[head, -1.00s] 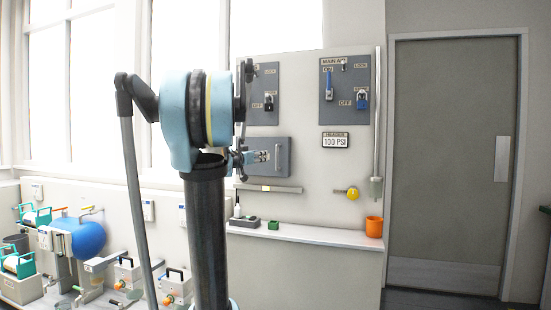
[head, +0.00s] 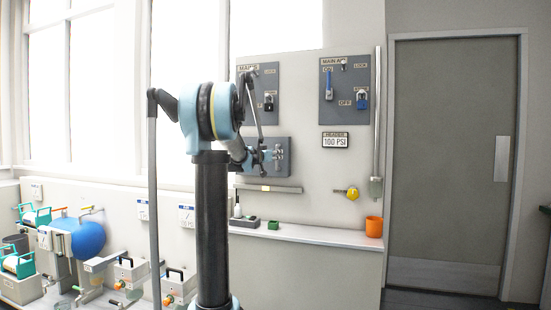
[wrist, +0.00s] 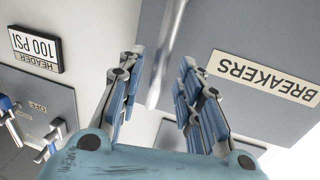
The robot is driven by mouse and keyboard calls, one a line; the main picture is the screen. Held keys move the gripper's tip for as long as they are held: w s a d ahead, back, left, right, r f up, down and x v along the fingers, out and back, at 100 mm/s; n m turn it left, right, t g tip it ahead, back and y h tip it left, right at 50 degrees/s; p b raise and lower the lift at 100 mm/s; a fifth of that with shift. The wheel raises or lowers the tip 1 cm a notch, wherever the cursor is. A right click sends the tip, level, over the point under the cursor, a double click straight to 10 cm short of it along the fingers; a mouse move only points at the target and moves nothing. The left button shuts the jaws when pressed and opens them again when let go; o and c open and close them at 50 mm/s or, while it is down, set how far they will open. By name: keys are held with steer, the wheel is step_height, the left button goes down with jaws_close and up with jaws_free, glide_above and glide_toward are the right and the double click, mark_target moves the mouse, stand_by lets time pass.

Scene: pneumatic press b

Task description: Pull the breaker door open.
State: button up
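The breaker door (head: 284,141) is a grey panel on the wall, partly hidden behind my arm in the head view. In the wrist view, which is upside down, the door (wrist: 240,45) carries a BREAKERS label (wrist: 264,77). Its handle (wrist: 167,55) is a pale metal bar, also seen in the head view (head: 279,157). My gripper (wrist: 163,58) is open, with the bar between its two blue fingers and gaps visible on both sides. In the head view my gripper (head: 265,156) is at the door's front. The door looks shut.
Two lockout boards, MAINS (head: 263,80) and MAIN AIR (head: 345,90), hang above. A 100 PSI sign (head: 335,142) is to the right. A shelf (head: 310,234) below holds an orange cup (head: 374,227) and small items. A yellow valve knob (head: 352,193) projects from the wall.

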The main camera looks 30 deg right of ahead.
steer(key=shift+x, duration=1.05)
steer(key=shift+c, duration=0.4)
jaws_close()
steer(key=shift+s, duration=0.1)
